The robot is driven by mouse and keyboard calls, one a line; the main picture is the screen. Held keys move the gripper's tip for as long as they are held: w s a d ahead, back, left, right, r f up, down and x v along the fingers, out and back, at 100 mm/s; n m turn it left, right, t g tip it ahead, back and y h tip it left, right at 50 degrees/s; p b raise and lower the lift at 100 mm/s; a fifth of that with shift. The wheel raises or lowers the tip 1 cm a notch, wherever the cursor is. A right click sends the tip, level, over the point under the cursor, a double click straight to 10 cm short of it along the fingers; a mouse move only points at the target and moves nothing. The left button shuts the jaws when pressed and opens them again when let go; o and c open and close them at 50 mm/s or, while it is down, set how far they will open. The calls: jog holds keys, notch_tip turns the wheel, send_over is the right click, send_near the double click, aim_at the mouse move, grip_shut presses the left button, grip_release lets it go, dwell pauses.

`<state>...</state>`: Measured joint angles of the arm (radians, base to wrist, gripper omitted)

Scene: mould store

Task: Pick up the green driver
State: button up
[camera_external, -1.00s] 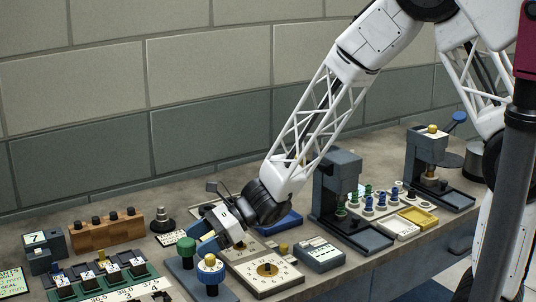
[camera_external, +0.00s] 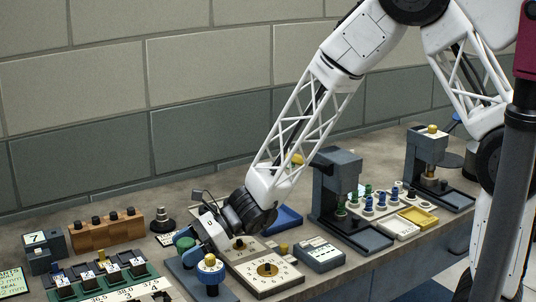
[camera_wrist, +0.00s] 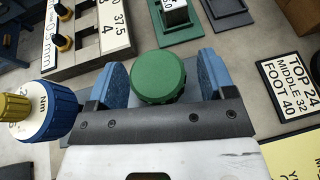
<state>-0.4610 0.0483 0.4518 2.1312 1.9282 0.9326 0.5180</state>
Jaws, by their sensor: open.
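The green driver shows as a ridged round green cap (camera_wrist: 158,78) in the wrist view, between my two blue fingers. Its green cap (camera_external: 185,243) also shows in the external view, upright in a blue-grey stand (camera_external: 183,275). My gripper (camera_wrist: 161,75) is open, with one finger on each side of the cap. A narrow gap seems to show at the sides; I cannot tell if either finger touches. In the external view my gripper (camera_external: 194,240) is low over the stand. The driver's lower part is hidden.
A blue-and-white driver with a yellow top (camera_wrist: 45,112) stands close beside my left finger. A dial board (camera_external: 268,270) lies to the right of the stand. A green board with black blocks (camera_external: 105,278) lies to the left. A wooden block (camera_external: 105,232) stands behind.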

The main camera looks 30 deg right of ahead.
aim_at(186, 241)
jog(key=c, duration=1)
jog(key=shift+c, duration=0.2)
jog(key=shift+r, duration=0.15)
jog(key=shift+r, duration=0.75)
notch_tip(186, 241, up, 2)
jog(key=s+d, duration=0.3)
jog(key=s, duration=0.1)
jog(key=s+d, duration=0.3)
jog(key=s, duration=0.1)
jog(key=s+d+r, duration=0.1)
jog(key=s+d, duration=0.2)
jog(key=s, duration=0.1)
jog(key=shift+s+d+r, duration=0.1)
jog(key=shift+s+d, duration=0.2)
jog(key=shift+s, duration=0.1)
